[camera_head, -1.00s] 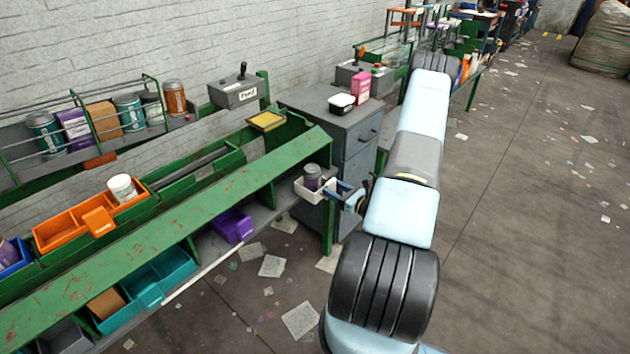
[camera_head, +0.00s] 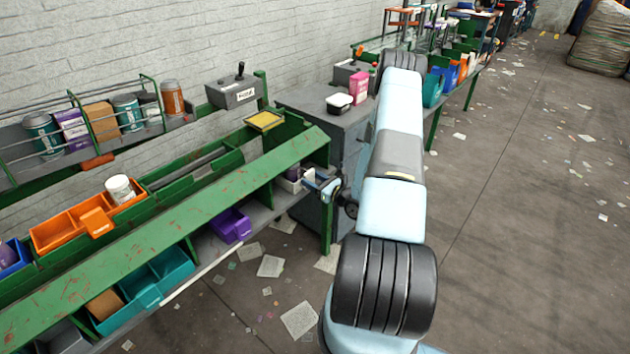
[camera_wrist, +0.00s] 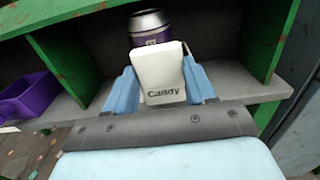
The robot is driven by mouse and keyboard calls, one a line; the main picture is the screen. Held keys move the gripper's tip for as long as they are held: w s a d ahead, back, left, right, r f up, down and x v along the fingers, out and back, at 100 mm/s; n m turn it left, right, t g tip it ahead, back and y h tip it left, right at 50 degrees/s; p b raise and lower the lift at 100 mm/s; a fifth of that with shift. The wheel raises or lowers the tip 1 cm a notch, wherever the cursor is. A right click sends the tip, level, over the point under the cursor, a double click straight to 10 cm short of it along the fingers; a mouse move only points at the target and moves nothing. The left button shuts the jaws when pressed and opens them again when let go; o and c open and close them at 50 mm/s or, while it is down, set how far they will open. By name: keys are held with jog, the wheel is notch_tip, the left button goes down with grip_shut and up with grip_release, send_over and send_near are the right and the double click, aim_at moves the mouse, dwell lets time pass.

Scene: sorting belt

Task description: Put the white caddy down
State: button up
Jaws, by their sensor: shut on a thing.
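The white caddy (camera_wrist: 160,75) fills the middle of the wrist view, its label reading "Caddy" facing me. My gripper (camera_wrist: 162,88) is shut on it, with a blue finger on each side. A purple and silver can (camera_wrist: 150,28) shows behind the caddy's front and looks to be carried in it. In the head view the caddy (camera_head: 290,184) is at the right end of the lower shelf, partly under the green sloping board, with my gripper (camera_head: 312,181) at its right. Whether its base touches the shelf cannot be told.
The grey lower shelf (camera_wrist: 232,80) lies around the caddy, with a green divider (camera_wrist: 62,62) at left and a green post at right. A purple bin (camera_head: 231,226) stands farther left on it. A grey cabinet (camera_head: 345,125) is close by on the right.

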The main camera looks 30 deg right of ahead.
jog(key=o, duration=1.1)
